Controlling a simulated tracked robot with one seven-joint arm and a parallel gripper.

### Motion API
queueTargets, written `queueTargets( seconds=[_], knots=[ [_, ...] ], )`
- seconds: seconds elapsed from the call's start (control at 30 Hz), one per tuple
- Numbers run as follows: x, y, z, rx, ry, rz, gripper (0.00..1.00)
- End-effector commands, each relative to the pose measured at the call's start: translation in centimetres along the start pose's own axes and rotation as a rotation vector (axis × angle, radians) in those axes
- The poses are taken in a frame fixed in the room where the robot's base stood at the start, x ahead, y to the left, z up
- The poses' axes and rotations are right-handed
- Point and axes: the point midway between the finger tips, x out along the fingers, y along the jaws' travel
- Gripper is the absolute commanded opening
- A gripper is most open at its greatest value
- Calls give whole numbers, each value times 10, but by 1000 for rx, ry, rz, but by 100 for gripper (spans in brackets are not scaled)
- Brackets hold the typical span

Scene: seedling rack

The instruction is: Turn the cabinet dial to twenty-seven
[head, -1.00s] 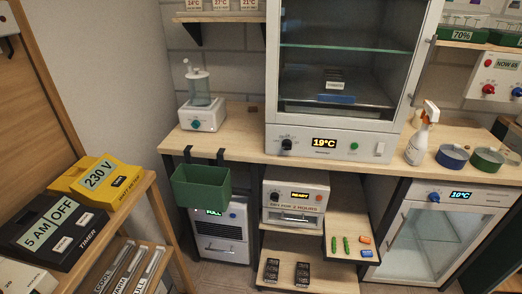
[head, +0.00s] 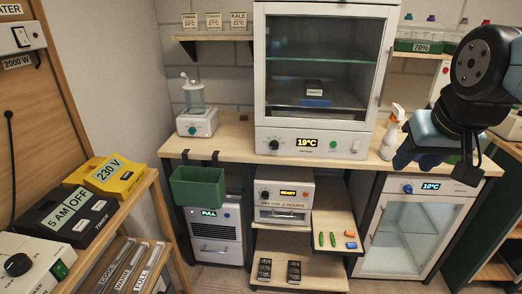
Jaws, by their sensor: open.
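The white glass-fronted cabinet (head: 259,90) stands on the wooden counter in the head view. Its black dial (head: 273,145) is on the lower front panel, left of a lit display (head: 306,142) that reads 19°C. The dial's pointer is too small to read exactly. My gripper (head: 428,150) is at the right, in front of the counter's right part and well apart from the dial. It is open and nothing shows in it. My arm hides part of the counter and the wall there.
A spray bottle (head: 391,132) stands between the cabinet and my gripper. A green bin (head: 198,188) hangs from the counter's front edge. A lower cabinet (head: 408,226) shows 10°C. The space before the dial is clear.

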Motion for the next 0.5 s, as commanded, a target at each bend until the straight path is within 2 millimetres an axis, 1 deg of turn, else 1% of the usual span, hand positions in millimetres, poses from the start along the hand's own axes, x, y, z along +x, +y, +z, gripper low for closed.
queueTargets(
  seconds=[0.3, 0.43, 0.5],
  knots=[
    [0, 0, 0, 0, 0, 0, 43],
    [2, 0, -2, -5, -2, -4, 54],
    [7, -1, -5, -16, -8, -15, 61]
  ],
)
